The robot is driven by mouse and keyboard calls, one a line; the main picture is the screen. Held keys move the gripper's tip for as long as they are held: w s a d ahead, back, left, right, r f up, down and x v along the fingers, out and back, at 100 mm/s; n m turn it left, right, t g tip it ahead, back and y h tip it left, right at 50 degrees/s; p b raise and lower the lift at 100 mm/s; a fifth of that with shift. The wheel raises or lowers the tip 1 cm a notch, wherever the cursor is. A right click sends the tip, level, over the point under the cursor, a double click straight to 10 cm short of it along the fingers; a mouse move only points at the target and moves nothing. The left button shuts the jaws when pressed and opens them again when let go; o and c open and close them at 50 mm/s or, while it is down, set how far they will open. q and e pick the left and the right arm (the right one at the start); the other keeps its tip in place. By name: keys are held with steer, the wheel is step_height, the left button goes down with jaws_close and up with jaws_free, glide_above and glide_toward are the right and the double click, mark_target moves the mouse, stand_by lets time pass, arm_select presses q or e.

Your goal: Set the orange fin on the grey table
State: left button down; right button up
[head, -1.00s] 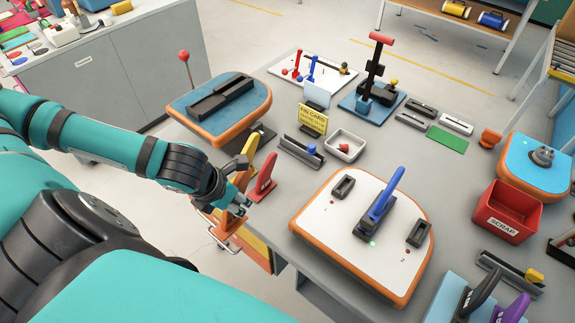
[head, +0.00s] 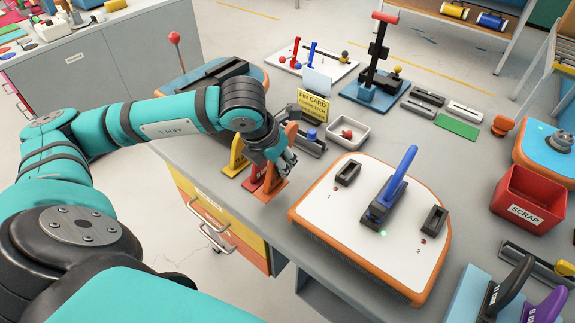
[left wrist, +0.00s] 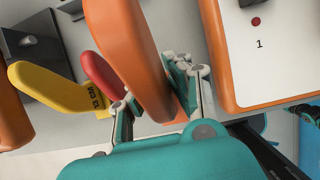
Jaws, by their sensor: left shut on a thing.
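My left gripper (head: 284,163) is shut on the orange fin (head: 270,190), whose tip shows above the fingers. The fin is roughly upright at the left edge of the grey table (head: 330,143), with its base low by the tabletop; I cannot tell whether it touches. In the left wrist view the orange fin (left wrist: 130,55) is large between the fingers (left wrist: 160,95). The red fin (head: 257,177) and yellow fin (head: 237,160) stand just left of it, and show also in the wrist view.
A white board with orange rim (head: 330,210) holds a blue fin (head: 396,180) close to the right. Behind are a yellow fin card (head: 313,105), a small tray (head: 347,133) and a dark slotted rail. A red scrap bin (head: 528,200) stands far right.

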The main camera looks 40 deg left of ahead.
arm_select(q)
steer(key=shift+w+d, duration=0.3)
steer(key=shift+w, duration=0.6)
steer(key=shift+f+p, duration=0.55)
steer(key=shift+f, duration=1.35)
steer(key=c, duration=1.3)
jaws_free()
steer(key=shift+o, duration=0.2)
steer(key=v, duration=1.2)
steer(key=shift+b, duration=0.35)
steer(key=shift+s, duration=0.1)
